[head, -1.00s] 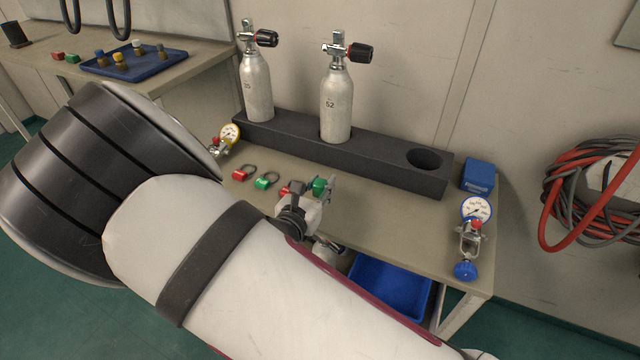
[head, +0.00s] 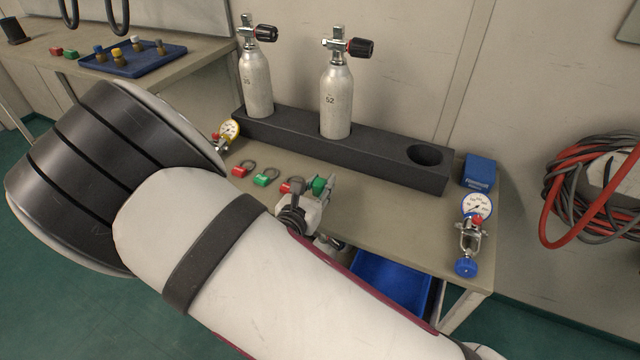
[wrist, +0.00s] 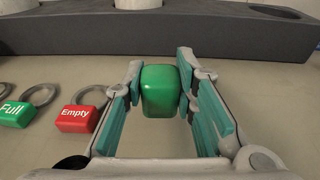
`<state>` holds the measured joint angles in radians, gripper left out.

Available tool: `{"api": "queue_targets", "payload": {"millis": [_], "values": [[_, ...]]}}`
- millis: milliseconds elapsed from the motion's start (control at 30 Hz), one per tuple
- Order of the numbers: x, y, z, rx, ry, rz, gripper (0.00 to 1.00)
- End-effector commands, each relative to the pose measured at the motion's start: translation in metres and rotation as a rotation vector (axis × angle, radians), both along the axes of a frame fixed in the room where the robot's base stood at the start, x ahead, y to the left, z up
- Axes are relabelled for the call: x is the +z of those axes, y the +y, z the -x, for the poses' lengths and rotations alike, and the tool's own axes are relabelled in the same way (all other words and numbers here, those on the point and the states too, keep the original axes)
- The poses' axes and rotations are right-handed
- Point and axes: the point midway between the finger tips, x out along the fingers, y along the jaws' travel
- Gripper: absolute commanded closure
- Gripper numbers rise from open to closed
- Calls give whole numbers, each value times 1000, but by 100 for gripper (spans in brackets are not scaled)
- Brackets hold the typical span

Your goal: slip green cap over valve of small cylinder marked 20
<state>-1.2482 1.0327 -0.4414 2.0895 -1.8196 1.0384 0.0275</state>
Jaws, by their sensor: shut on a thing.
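My gripper (wrist: 160,95) is shut on a green cap (wrist: 160,90), a plain rounded block gripped between the two teal-padded fingers. The cap also shows in the head view (head: 318,186), above the front part of the bench. Two small pale cylinders with black-knobbed valves stand upright in the rack: one marked 52 (head: 336,100) in the middle and one at the left (head: 257,85) whose number is too small to read surely. I cannot make out a cylinder marked 20. The gripper is in front of the rack, apart from both cylinders.
The dark rack (head: 380,163) has an empty hole at its right. Red and green ring tags (head: 265,178) lie left of my gripper. A blue box (head: 480,170) and a gauge (head: 476,207) are at the right. A blue bin (head: 392,282) sits below the bench.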

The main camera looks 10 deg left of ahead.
Motion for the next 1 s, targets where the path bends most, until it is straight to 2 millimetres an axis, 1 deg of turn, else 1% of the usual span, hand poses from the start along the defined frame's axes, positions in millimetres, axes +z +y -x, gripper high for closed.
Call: {"api": "queue_targets", "payload": {"millis": [267,800,1000], "values": [[-1,0,0,0,0,0,85],[-13,0,0,0,0,0,85],[-14,0,0,0,0,0,85]]}}
